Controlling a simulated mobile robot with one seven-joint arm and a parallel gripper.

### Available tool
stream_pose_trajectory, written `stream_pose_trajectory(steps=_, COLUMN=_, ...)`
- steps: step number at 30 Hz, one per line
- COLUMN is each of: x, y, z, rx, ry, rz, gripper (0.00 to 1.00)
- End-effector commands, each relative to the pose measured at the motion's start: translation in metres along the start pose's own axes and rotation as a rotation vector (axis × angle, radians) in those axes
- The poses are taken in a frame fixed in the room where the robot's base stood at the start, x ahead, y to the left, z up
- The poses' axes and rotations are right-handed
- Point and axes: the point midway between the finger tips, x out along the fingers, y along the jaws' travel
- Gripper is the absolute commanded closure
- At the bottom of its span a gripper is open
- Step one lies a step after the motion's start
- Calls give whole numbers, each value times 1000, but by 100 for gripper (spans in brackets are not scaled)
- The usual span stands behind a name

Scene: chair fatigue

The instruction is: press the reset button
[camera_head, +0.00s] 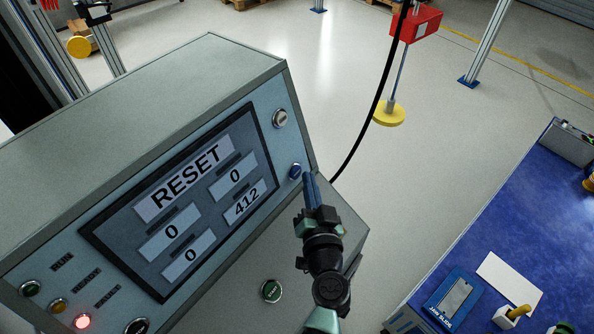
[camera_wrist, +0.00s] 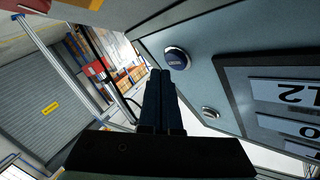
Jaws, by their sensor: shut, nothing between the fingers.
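A blue round button (camera_head: 295,171) in a silver ring sits on the right part of the sloped control panel (camera_head: 215,110). The blue button also shows in the wrist view (camera_wrist: 176,57), where its lettering is too small to read surely. My gripper (camera_head: 310,178) is shut and empty, with its dark fingertips just right of the blue button in the head view. In the wrist view my fingertips (camera_wrist: 160,74) lie just below and left of the button. I cannot tell whether they touch it. The panel's screen (camera_head: 190,200) shows RESET, several zeros and 412.
A silver knob (camera_head: 280,118) is above the blue button. A black cable (camera_head: 372,112) hangs behind. A blue table (camera_head: 519,205) stands right, with open floor between.

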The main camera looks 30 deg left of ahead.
Motion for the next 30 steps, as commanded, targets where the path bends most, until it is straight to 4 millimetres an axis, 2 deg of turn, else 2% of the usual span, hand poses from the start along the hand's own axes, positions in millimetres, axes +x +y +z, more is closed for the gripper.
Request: stream_pose_trajectory(steps=30, x=8, y=-6, z=6, rx=0, ry=0, rz=0, gripper=100)
